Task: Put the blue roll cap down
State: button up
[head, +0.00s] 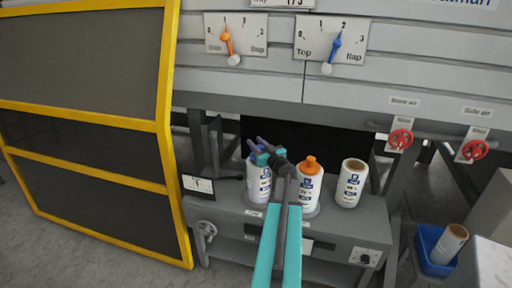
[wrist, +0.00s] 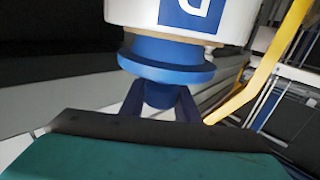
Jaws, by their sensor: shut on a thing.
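The blue roll cap (wrist: 165,62) has a wide flange and a narrower knob. In the wrist view my gripper (wrist: 159,103) is shut on its knob. The flange's other side meets the end of a white roll (wrist: 190,14) with a blue label; whether the cap is fully seated cannot be told. In the head view my gripper (head: 264,148) is over the top of the left white roll (head: 259,184), and the arm hides most of the cap. The middle roll (head: 308,188) wears an orange cap (head: 311,165). The right roll (head: 350,185) is uncapped, its brown core showing.
The rolls stand on a grey shelf (head: 362,226) under the machine's panels. A yellow-framed guard door (head: 162,150) stands open at left. Red valve wheels (head: 400,139) are at right. A blue bin (head: 429,248) holding another roll (head: 449,244) is at lower right.

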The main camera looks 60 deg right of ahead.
jog(key=shift+f, duration=0.75)
jog(key=shift+f, duration=0.1)
jog(key=o, duration=1.1)
jog(key=b+v, duration=0.1)
jog(key=v, duration=1.1)
dwell(0.3)
